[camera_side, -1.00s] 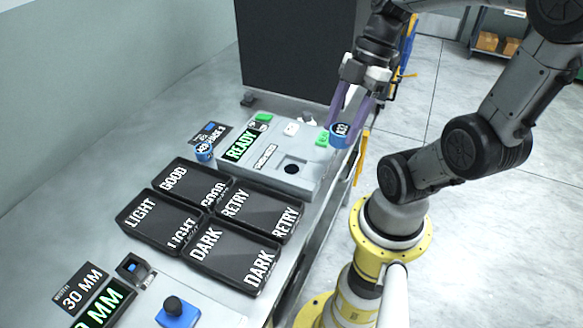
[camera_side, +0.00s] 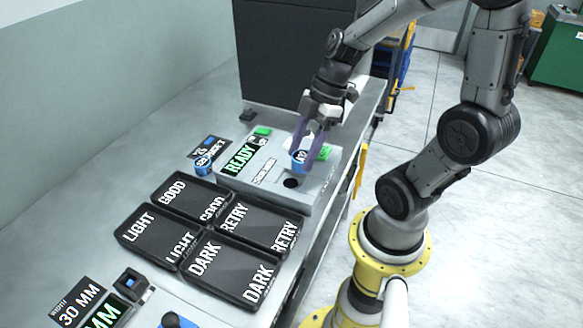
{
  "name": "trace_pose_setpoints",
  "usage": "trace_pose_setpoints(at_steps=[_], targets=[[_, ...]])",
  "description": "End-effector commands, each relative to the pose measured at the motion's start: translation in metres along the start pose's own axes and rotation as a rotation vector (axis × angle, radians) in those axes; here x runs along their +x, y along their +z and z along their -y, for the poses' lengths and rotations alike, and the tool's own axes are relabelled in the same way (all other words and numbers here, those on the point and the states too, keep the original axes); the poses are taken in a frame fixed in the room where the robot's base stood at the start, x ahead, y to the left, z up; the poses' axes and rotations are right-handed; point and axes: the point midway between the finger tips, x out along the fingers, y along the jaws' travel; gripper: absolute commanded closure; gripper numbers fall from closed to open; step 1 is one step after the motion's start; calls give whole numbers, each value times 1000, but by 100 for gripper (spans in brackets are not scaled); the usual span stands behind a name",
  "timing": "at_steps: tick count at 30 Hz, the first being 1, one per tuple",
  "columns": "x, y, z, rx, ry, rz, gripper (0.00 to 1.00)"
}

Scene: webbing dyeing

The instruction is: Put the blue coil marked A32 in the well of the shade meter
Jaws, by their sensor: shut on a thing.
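My gripper (camera_side: 308,146) has purple fingers and is shut on a blue coil (camera_side: 298,162) with a white mark on top that is too small to read surely. It holds the coil above the grey shade meter (camera_side: 262,198), just behind the meter's dark round well (camera_side: 292,183). The well is uncovered in view. The meter's screen (camera_side: 240,158) reads READY in green. Another blue coil (camera_side: 203,166) stands on the bench left of the meter; its mark is also hard to read.
Black trays marked GOOD (camera_side: 172,190), LIGHT (camera_side: 140,228), RETRY (camera_side: 235,212) and DARK (camera_side: 205,258) lie in front of the meter. A dark cabinet (camera_side: 285,55) stands behind it. A 30 MM sign (camera_side: 80,302) is at the front left.

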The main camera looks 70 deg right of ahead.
Motion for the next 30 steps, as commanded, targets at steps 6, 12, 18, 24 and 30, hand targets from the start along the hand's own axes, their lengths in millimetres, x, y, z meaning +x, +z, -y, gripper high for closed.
trace_pose_setpoints(at_steps=[6, 12, 18, 24, 30], targets=[[26, 2, -20, -1, 0, -1, 98], [42, 4, -27, 1, -3, 0, 98], [63, 14, -27, 0, 0, 0, 98], [64, 14, -27, -2, 2, 0, 98], [67, 15, -27, -1, 2, -1, 98]])
